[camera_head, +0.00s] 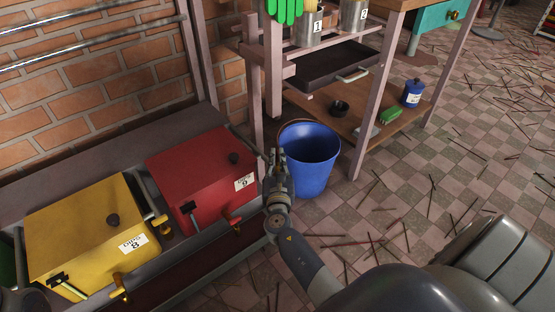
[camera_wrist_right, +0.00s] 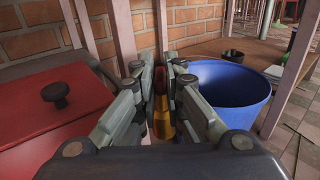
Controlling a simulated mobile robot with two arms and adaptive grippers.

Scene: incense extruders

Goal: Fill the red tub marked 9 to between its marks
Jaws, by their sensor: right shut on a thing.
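The red tub (camera_head: 190,165) with the label 9 stands against the brick wall at the left. Its lid with a dark knob is on, so its inside and fill level are hidden. It also shows at the left of the wrist view (camera_wrist_right: 40,115). My right gripper (camera_head: 275,160) is beside the tub's right end, in front of the blue bucket. In the wrist view its fingers (camera_wrist_right: 162,80) are shut on a brass-coloured piece with a dark red top (camera_wrist_right: 163,117). I cannot tell what that piece joins to.
The yellow tub (camera_head: 85,235) marked 8 stands left of the red one, with brass taps in front. The blue bucket (camera_head: 312,170) stands on the floor close to my right gripper. A wooden bench (camera_head: 350,130) is behind it. Thin sticks litter the tiled floor.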

